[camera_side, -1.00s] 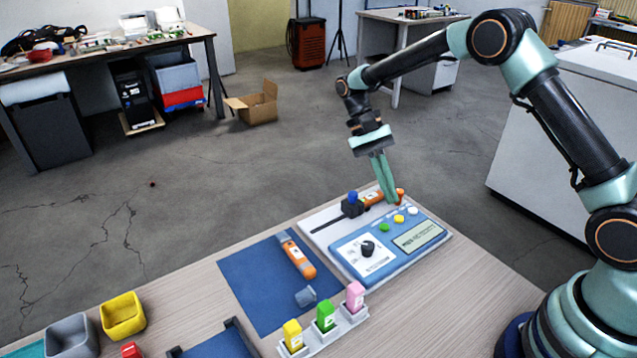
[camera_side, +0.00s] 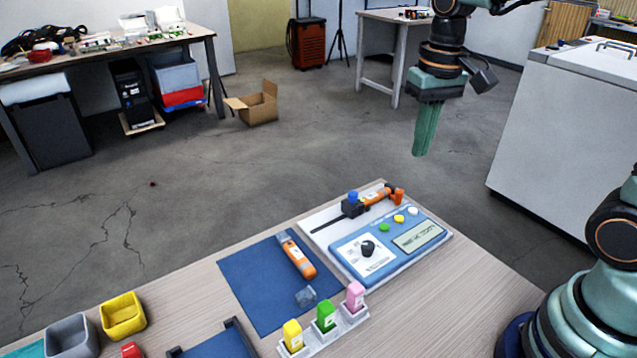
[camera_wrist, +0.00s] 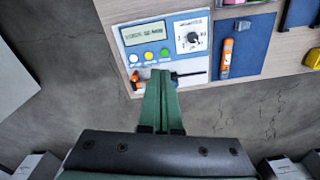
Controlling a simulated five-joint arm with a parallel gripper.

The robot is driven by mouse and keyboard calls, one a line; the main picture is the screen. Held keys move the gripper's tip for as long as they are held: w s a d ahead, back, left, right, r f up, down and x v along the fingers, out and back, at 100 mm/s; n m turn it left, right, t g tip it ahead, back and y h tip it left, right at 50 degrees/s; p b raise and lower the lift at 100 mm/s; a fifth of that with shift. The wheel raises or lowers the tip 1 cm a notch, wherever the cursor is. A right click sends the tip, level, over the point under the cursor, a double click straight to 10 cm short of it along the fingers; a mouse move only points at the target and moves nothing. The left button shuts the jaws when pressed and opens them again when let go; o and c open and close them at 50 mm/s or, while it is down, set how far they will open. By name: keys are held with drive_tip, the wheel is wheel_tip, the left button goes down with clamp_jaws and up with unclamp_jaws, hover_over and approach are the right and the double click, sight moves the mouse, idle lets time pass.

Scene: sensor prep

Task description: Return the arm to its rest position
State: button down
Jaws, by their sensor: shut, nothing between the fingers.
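My gripper (camera_side: 424,150) is shut and empty, raised well above the table's far right corner with its green fingers pointing down. In the wrist view my gripper (camera_wrist: 161,74) shows its fingers together, over the far edge of the device. The blue and white device (camera_side: 390,247) lies on the table, with a dial, several coloured buttons and a small screen. An orange probe (camera_side: 376,196) lies at the device's far side in a dark holder with a blue knob. The fingers partly cover that side in the wrist view.
An orange pen-like tool (camera_side: 297,256) and a small clear cap (camera_side: 305,296) lie on a blue mat (camera_side: 250,290). A white rack (camera_side: 325,335) holds yellow, green and pink bottles. A yellow bin (camera_side: 122,316) and grey bin (camera_side: 71,335) stand at left. Room around my raised gripper is clear.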

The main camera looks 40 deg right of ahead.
drive_tip(key=shift+s+d+r+n+t, duration=0.1)
drive_tip(key=shift+s+r+n+t, duration=0.3)
drive_tip(key=shift+s+t, duration=0.45)
drive_tip(key=shift+s+a+r+n+t, duration=0.1)
drive_tip(key=shift+s+r+n+t, duration=0.1)
drive_tip(key=shift+s+n+t, duration=0.55)
drive_tip(key=shift+s+d+r+n+t, duration=0.1)
drive_tip(key=shift+s+r+n+t, duration=0.25)
drive_tip(key=shift+s+t, duration=0.6)
idle(0.9)
